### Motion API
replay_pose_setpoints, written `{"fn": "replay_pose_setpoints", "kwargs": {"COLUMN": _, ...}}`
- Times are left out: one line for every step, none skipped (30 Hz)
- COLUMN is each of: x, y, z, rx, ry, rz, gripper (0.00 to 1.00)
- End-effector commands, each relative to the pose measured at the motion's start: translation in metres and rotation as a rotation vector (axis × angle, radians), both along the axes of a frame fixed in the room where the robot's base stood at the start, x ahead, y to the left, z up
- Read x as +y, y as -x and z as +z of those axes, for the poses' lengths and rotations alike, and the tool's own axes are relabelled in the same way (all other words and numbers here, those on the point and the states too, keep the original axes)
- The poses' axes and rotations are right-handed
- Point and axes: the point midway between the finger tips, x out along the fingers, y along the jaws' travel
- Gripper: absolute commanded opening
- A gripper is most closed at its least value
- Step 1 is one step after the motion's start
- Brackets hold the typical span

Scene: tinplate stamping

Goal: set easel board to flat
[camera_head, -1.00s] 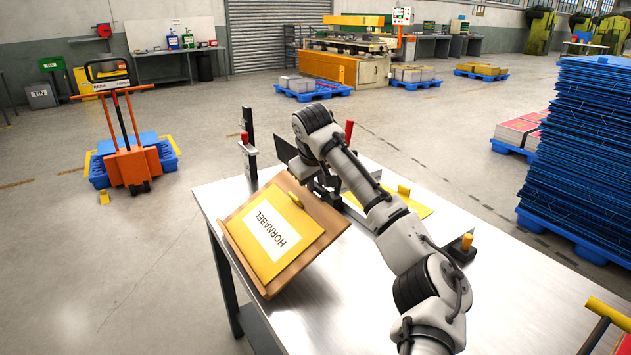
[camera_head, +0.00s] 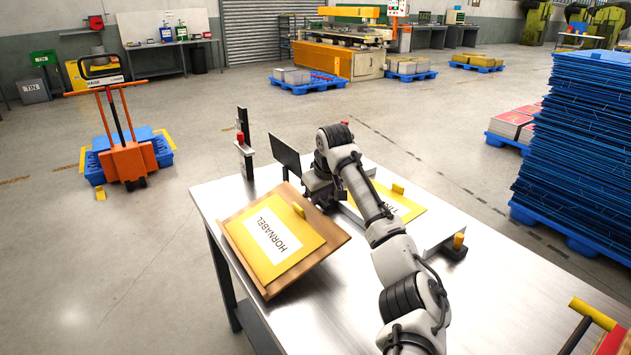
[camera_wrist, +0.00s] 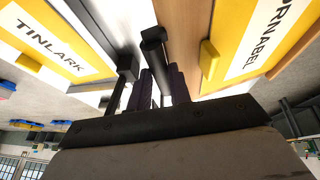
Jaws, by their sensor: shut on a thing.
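The easel board (camera_head: 335,240) is a wooden board on the steel table, tilted, with its far edge raised. It carries a yellow plate (camera_head: 300,255) with a white HORNABEL label. My gripper (camera_wrist: 163,88) is at the board's far right corner, where my arm hides the fingertips in the head view. In the wrist view the two dark fingers are closed around a dark bar with a round end (camera_wrist: 153,38), beside the board's wooden edge (camera_wrist: 184,30). It seems to be the board's handle, but how it joins the board is hidden.
A second yellow plate (camera_head: 405,206), labelled TINLARK in the wrist view, lies to the right beyond my arm. A post with a red knob (camera_head: 240,136) and a dark panel (camera_head: 285,155) stand behind the board. The table's front left (camera_head: 300,320) is clear.

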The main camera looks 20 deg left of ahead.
Motion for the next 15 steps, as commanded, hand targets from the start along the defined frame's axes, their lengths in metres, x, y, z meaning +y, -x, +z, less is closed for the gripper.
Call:
{"fn": "replay_pose_setpoints", "kwargs": {"x": 0.000, "y": 0.000, "z": -0.007, "rx": 0.031, "ry": -0.015, "rz": 0.001, "gripper": 0.00}}
{"fn": "replay_pose_setpoints", "kwargs": {"x": -0.001, "y": -0.001, "z": -0.010, "rx": 0.043, "ry": -0.025, "rz": 0.001, "gripper": 0.00}}
{"fn": "replay_pose_setpoints", "kwargs": {"x": -0.002, "y": -0.003, "z": -0.016, "rx": 0.058, "ry": -0.036, "rz": 0.002, "gripper": 0.00}}
{"fn": "replay_pose_setpoints", "kwargs": {"x": -0.003, "y": -0.003, "z": -0.020, "rx": 0.071, "ry": -0.046, "rz": 0.002, "gripper": 0.00}}
{"fn": "replay_pose_setpoints", "kwargs": {"x": -0.003, "y": -0.004, "z": -0.023, "rx": 0.082, "ry": -0.055, "rz": 0.002, "gripper": 0.00}}
{"fn": "replay_pose_setpoints", "kwargs": {"x": -0.004, "y": -0.005, "z": -0.029, "rx": 0.097, "ry": -0.065, "rz": 0.002, "gripper": 0.00}}
{"fn": "replay_pose_setpoints", "kwargs": {"x": -0.004, "y": -0.006, "z": -0.033, "rx": 0.109, "ry": -0.075, "rz": 0.002, "gripper": 0.00}}
{"fn": "replay_pose_setpoints", "kwargs": {"x": -0.005, "y": -0.006, "z": -0.036, "rx": 0.120, "ry": -0.083, "rz": 0.003, "gripper": 0.00}}
{"fn": "replay_pose_setpoints", "kwargs": {"x": -0.006, "y": -0.007, "z": -0.041, "rx": 0.134, "ry": -0.094, "rz": 0.003, "gripper": 0.00}}
{"fn": "replay_pose_setpoints", "kwargs": {"x": -0.006, "y": -0.008, "z": -0.044, "rx": 0.144, "ry": -0.102, "rz": 0.003, "gripper": 0.00}}
{"fn": "replay_pose_setpoints", "kwargs": {"x": -0.006, "y": -0.008, "z": -0.048, "rx": 0.153, "ry": -0.109, "rz": 0.004, "gripper": 0.00}}
{"fn": "replay_pose_setpoints", "kwargs": {"x": -0.007, "y": -0.009, "z": -0.052, "rx": 0.166, "ry": -0.119, "rz": 0.005, "gripper": 0.00}}
{"fn": "replay_pose_setpoints", "kwargs": {"x": -0.007, "y": -0.009, "z": -0.056, "rx": 0.162, "ry": -0.116, "rz": 0.004, "gripper": 0.00}}
{"fn": "replay_pose_setpoints", "kwargs": {"x": -0.007, "y": -0.010, "z": -0.059, "rx": 0.160, "ry": -0.116, "rz": 0.004, "gripper": 0.00}}
{"fn": "replay_pose_setpoints", "kwargs": {"x": -0.008, "y": -0.010, "z": -0.062, "rx": 0.159, "ry": -0.115, "rz": 0.004, "gripper": 0.00}}
